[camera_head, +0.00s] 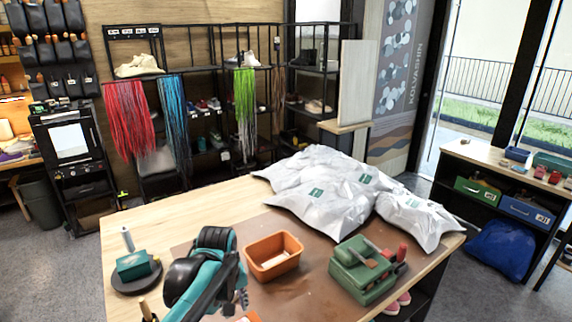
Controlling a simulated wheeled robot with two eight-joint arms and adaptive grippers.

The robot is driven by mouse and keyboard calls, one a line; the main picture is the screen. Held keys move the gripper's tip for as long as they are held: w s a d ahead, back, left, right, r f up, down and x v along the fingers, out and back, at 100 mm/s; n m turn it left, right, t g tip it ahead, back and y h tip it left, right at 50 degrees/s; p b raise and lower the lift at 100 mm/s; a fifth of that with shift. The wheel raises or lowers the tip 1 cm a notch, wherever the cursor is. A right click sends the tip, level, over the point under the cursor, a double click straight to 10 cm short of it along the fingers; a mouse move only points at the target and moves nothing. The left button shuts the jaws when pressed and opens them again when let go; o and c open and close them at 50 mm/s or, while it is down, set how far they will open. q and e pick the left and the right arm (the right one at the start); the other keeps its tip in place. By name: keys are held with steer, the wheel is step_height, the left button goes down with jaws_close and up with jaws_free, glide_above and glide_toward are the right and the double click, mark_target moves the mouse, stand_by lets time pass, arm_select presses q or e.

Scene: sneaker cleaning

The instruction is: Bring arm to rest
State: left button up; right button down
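My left arm, teal and black, reaches in over the near edge of the wooden worktable (190,212). No held object is clear. My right gripper is not in view.
White bags (325,195) fill the table's far right. A green device with a red knob (362,270) stands right of the bin. A green block (133,265) sits on a round dark base at left. The table's far left is clear. Shoe racks stand behind.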

arm_select(q)
steer(key=s+a+f+m+t+b, duration=0.1)
steer(key=s, duration=0.1)
steer(key=s+f+b, duration=0.1)
steer(key=s, duration=0.2)
steer(key=s+a+f+m+t+b, duration=0.1)
steer(key=s, duration=0.2)
steer(key=shift+a+m+t+b, duration=0.3)
steer(key=s+a+f+m+t+b, duration=0.1)
steer(key=s+f+m+t+b, duration=0.1)
steer(key=s+f, duration=0.3)
steer(key=shift+s+a+f+m+t+b, duration=0.3)
steer(key=shift+s+a+m+t+b, duration=0.1)
steer(key=shift+s+b, duration=0.35)
steer(key=shift+s, duration=0.1)
